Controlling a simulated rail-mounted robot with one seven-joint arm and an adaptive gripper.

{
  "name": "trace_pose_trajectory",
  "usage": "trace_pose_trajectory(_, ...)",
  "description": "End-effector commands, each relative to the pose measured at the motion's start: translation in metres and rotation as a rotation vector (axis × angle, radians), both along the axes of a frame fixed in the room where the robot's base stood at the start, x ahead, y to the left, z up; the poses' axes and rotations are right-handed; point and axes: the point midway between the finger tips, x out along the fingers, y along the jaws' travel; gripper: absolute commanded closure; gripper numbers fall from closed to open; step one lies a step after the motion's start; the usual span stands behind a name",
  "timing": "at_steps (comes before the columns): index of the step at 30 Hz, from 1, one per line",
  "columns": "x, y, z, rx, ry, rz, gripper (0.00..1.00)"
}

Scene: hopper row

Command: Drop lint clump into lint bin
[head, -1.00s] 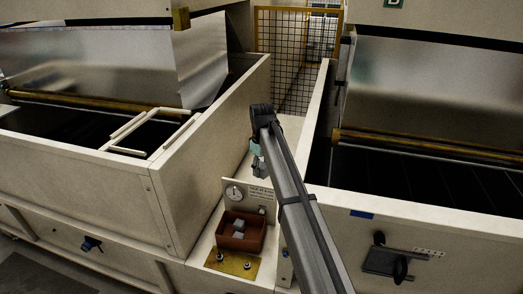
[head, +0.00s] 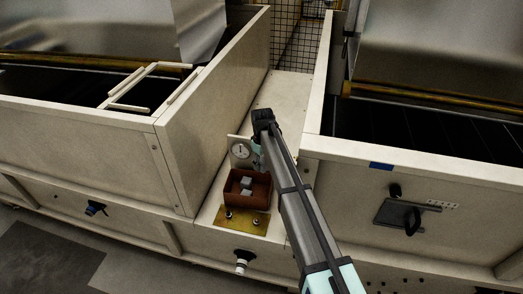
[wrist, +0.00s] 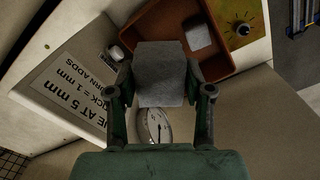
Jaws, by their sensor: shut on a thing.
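A grey lint clump (wrist: 162,72) is pinched between the fingers of my gripper (wrist: 161,88) in the wrist view. The red-brown lint bin (wrist: 150,30) lies just beyond the held clump, which overlaps its edge in that view. Another pale grey clump (wrist: 198,36) is in the bin. In the head view the open bin (head: 262,192) sits on the ledge between the two hoppers, with grey lumps in it. My gripper (head: 258,163) is just behind and above the bin. The held clump cannot be made out clearly there.
A dial gauge (head: 240,150) on an upright plate stands behind the bin, close to my gripper; a printed sign (wrist: 75,85) is beside it. A brass plate with knobs (head: 240,219) lies in front. Hopper walls (head: 210,120) rise on both sides.

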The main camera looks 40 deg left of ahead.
Motion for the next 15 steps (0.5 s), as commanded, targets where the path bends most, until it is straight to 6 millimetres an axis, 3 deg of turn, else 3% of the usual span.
trace_pose_trajectory(1,-0.003,-0.004,-0.02,-0.001,0.001,-0.005,0.73)
trace_pose_trajectory(6,-0.008,-0.011,-0.059,-0.001,0.001,-0.019,0.73)
trace_pose_trajectory(10,-0.011,-0.014,-0.076,0.0,0.0,-0.025,0.73)
trace_pose_trajectory(15,-0.012,-0.015,-0.083,0.0,0.0,-0.028,0.73)
